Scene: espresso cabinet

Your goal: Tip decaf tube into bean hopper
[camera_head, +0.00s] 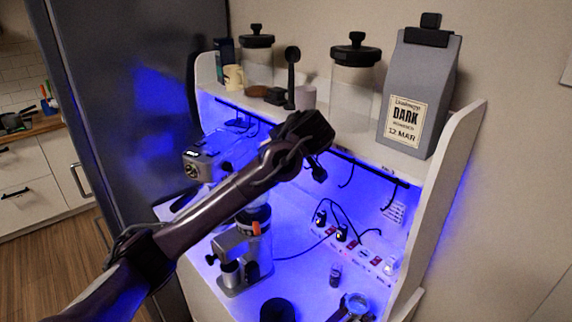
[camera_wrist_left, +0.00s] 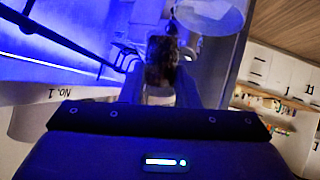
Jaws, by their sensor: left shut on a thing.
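My left gripper (camera_head: 317,171) is raised in front of the cabinet's upper shelf, above and to the right of the grinder. In the left wrist view the gripper (camera_wrist_left: 160,88) is shut on a small tube with dark contents (camera_wrist_left: 162,60). Its label cannot be read, and in the head view it is mostly hidden by the gripper. The grinder (camera_head: 238,260) stands on the lower counter. Its bean hopper (camera_head: 257,214) is on top, partly hidden behind my arm. My right gripper is not in view.
Another small tube (camera_head: 335,275) stands on the counter near the power strip (camera_head: 350,250). An espresso machine (camera_head: 200,165) is behind my arm. Glass jars (camera_head: 352,95) and a grey DARK bag (camera_head: 415,95) stand on the upper shelf. Hooks and cables hang below it.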

